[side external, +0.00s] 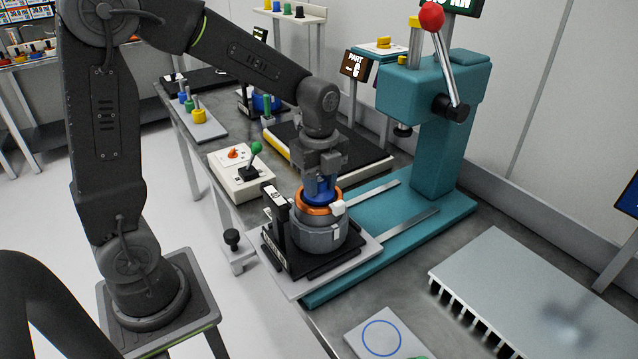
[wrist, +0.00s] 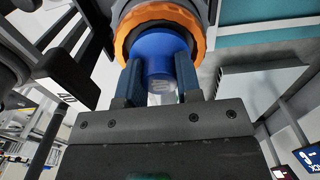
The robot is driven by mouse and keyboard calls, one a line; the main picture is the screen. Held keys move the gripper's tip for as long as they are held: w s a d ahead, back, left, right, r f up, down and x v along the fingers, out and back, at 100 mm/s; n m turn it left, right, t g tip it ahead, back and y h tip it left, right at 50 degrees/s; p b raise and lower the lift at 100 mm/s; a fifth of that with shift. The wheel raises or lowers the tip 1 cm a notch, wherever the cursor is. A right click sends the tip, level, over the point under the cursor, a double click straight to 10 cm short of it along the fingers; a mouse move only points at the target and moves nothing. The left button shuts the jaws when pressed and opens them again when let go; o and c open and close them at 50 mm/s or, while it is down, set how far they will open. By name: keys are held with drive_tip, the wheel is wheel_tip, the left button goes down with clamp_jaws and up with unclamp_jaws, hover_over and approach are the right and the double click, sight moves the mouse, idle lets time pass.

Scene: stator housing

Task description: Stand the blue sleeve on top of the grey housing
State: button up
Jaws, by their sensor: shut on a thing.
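The blue sleeve (side external: 321,191) is upright between the fingers of my gripper (side external: 321,180), at the top of the grey housing (side external: 320,235). The housing has an orange ring (side external: 319,208) around its upper part and stands on a black fixture (side external: 296,258). In the wrist view my gripper (wrist: 160,85) is shut on the blue sleeve (wrist: 157,52), with the orange ring (wrist: 122,30) close beyond it. The sleeve's lower end lies within the ring's outline. I cannot tell whether it touches the housing.
A teal press (side external: 433,130) with a red-knobbed lever stands right of the fixture. A control box (side external: 240,170) with a green-knobbed stick is at the left. A grey slotted tray (side external: 535,290) and a plate with a blue circle (side external: 383,337) lie in front.

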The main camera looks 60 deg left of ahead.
drive_tip(key=shift+f, duration=0.35)
drive_tip(key=shift+f, duration=0.1)
drive_tip(key=o, duration=1.1)
